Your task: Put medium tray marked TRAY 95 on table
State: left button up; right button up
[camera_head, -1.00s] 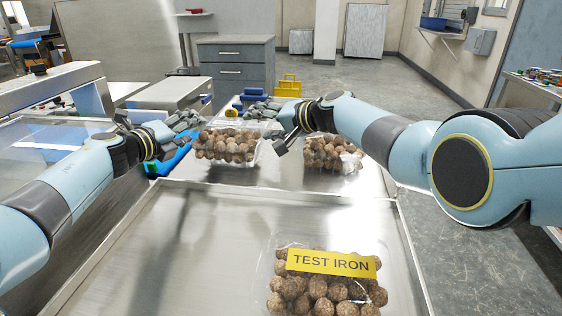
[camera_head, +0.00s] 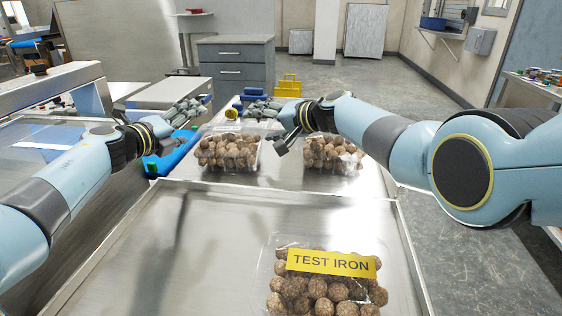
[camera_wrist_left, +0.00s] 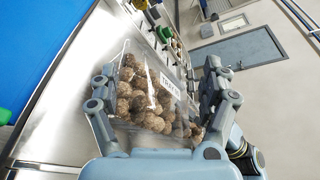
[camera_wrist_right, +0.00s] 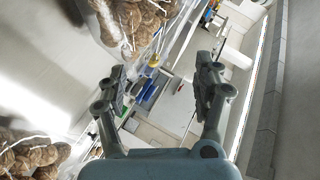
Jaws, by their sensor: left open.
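A clear clamshell tray of brown balls (camera_head: 228,152) sits on the metal table at the back left. In the left wrist view the same tray (camera_wrist_left: 145,105) shows a white label beginning "TRAY"; its number is not legible. My left gripper (camera_head: 190,112) is open and empty, raised just behind and left of this tray. In the left wrist view its fingers (camera_wrist_left: 160,92) are spread on either side of the tray in the picture.
A second clamshell tray (camera_head: 330,153) stands at the back right of the table (camera_head: 280,177). A clamshell with a yellow TEST IRON label (camera_head: 331,263) lies in the near metal area (camera_head: 180,250). A blue object (camera_head: 172,158) is beside the left tray. The near left metal surface is bare.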

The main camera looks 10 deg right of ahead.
pick_arm(q)
notch_tip(320, 180, up, 9)
dwell(0.3)
pick_arm(e)
jog(key=o, duration=0.4)
notch_tip(320, 180, up, 10)
dwell(0.6)
pick_arm(q)
jog(key=shift+r, duration=0.1)
pick_arm(e)
jog(key=shift+r, duration=0.1)
